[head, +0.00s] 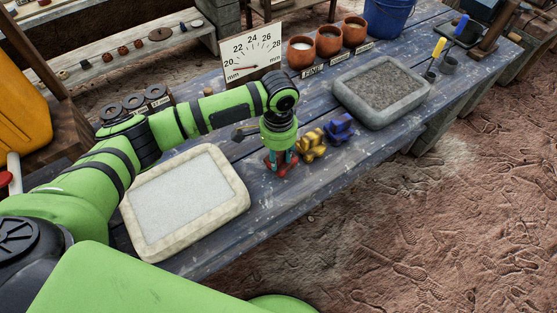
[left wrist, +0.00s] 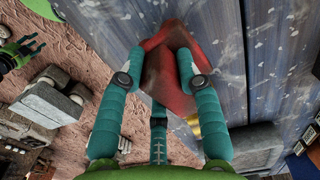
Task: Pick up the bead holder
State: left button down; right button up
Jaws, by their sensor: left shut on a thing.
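A small red piece, which I take for the bead holder (head: 269,166), stands on the blue-grey plank table in the head view. My left gripper (head: 280,157) comes down over it from above, its teal fingers shut on it. A green part with dark finger-like ends at the wrist view's left edge may be my right gripper.
A pale tray (head: 243,196) lies left of the gripper, and a grey stone tray (head: 424,96) lies beyond the blue piece. A dial board (head: 252,67) and terracotta cups (head: 328,41) stand behind. The table's front edge drops to bare earth.

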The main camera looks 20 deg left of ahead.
pick_arm(q)
jog(key=s+d+r+b, duration=0.2)
jog(key=s+d+r, duration=0.1)
jog(key=d+r, duration=0.5)
jog(key=shift+s+d+r, duration=0.2)
jog(key=shift+d+r, duration=0.1)
jog(key=shift+d, duration=1.35)
